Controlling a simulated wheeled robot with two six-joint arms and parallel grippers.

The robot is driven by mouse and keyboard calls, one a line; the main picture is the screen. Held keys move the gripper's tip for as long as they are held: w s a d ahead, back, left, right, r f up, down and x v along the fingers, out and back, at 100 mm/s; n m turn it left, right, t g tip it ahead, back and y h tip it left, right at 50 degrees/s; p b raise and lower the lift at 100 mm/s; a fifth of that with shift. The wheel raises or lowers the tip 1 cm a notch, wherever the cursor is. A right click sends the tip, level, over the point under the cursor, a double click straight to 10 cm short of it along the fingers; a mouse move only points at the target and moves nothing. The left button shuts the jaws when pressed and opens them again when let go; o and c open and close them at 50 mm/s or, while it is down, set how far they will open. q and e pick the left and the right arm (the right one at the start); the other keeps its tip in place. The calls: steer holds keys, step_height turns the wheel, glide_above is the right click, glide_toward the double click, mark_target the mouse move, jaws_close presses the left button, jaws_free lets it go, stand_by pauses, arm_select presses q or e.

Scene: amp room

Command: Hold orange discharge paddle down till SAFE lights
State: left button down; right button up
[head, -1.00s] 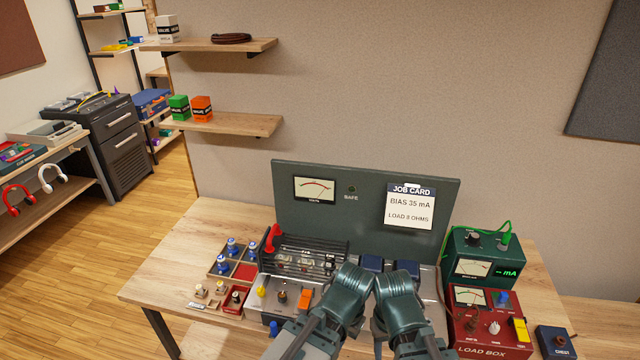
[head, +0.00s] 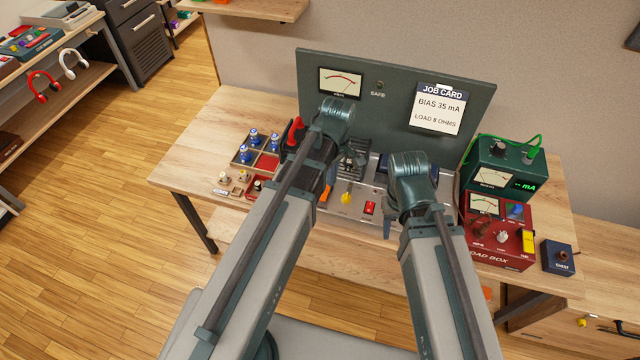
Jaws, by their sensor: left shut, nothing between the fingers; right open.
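The orange paddle (head: 323,195) shows only as a sliver on the amp's front deck, mostly covered by my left arm. The SAFE lamp (head: 380,84) on the upright green panel looks dark. The meter (head: 339,83) beside it has its needle partway along the scale. My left gripper (head: 329,184) is shut and empty, close to the paddle; its fingertips are largely hidden, so I cannot tell whether they touch it. My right gripper (head: 388,222) is open and empty over the right part of the amp's front; its fingers are partly hidden by its wrist.
A red-handled item (head: 295,131) and a tray with blue-topped parts (head: 244,158) are left. The red load box (head: 498,240) and green meter box (head: 497,165) stand right.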

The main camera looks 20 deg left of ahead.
arm_select(q)
steer(key=w+a+n, duration=0.2)
steer(key=n, duration=0.1)
steer(key=w+a+n, duration=0.2)
steer(key=shift+r, duration=0.4)
arm_select(e)
steer(key=shift+w+a+r, duration=0.25)
steer(key=shift+w+r, duration=0.15)
steer(key=shift+w, duration=0.1)
arm_select(q)
steer(key=shift+f, duration=0.1)
step_height(320, 180, down, 14)
steer(key=b, duration=1.3)
steer(key=shift+b, duration=0.3)
arm_select(e)
step_height(320, 180, down, 14)
